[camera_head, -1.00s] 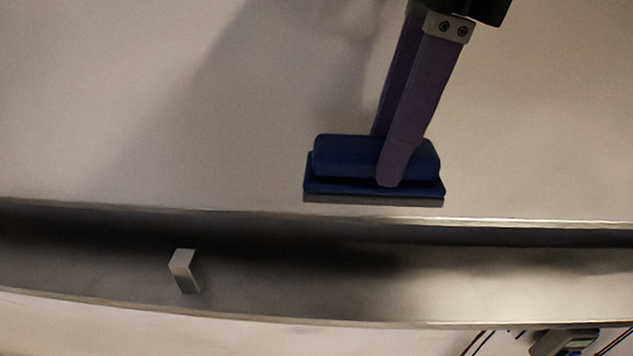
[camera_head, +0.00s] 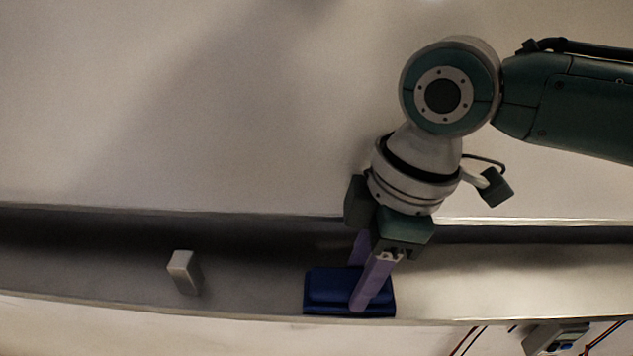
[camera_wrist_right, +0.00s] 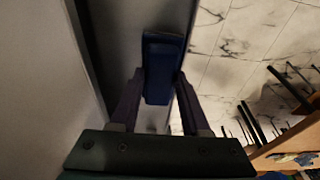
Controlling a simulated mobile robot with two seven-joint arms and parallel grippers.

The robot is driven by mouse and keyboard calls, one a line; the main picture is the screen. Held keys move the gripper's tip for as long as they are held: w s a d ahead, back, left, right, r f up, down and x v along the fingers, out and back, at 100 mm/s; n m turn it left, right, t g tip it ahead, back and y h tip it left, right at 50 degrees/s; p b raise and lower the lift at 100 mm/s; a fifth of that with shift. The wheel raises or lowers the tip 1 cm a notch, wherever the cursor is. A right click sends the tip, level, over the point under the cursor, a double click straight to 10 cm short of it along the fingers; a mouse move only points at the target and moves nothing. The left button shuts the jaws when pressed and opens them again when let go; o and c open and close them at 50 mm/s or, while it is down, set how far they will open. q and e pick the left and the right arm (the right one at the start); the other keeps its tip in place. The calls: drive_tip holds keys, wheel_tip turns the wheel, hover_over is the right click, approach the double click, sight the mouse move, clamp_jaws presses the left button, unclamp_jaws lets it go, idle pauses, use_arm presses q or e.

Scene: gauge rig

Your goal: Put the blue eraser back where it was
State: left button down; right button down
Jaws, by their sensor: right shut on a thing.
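The blue eraser (camera_head: 330,286) is at the metal tray (camera_head: 500,290) under the whiteboard, close to the tray's front edge. My right gripper (camera_head: 362,300) reaches down from above, with its purple fingers shut on the eraser's sides. In the right wrist view the eraser (camera_wrist_right: 160,68) sits between the two fingers (camera_wrist_right: 157,100), with the tray (camera_wrist_right: 120,45) beside and behind it. I cannot tell whether the eraser's underside touches the tray floor. My left gripper is not in view.
A small grey block (camera_head: 184,272) stands in the tray to the left of the eraser. The whiteboard (camera_head: 200,110) rises behind the tray. A device with wires (camera_head: 560,340) hangs below the tray at lower right. The tray is clear to the right.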

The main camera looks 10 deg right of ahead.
drive_tip(key=shift+c, duration=1.9)
unclamp_jaws()
wheel_tip(320, 180, up, 12)
drive_tip(key=d+b, duration=0.1)
drive_tip(key=d, duration=0.1)
drive_tip(key=s+a+f+m+t+y, duration=0.2)
drive_tip(key=s+a+f+m, duration=0.35)
drive_tip(key=s+f, duration=0.2)
drive_tip(key=s+d+f+m+t+h, duration=0.1)
drive_tip(key=s+d+f+m+h, duration=0.2)
drive_tip(key=s+d+m, duration=0.4)
drive_tip(key=s+d+h, duration=0.1)
drive_tip(key=s+d, duration=0.1)
drive_tip(key=d, duration=0.1)
drive_tip(key=shift+d, duration=0.35)
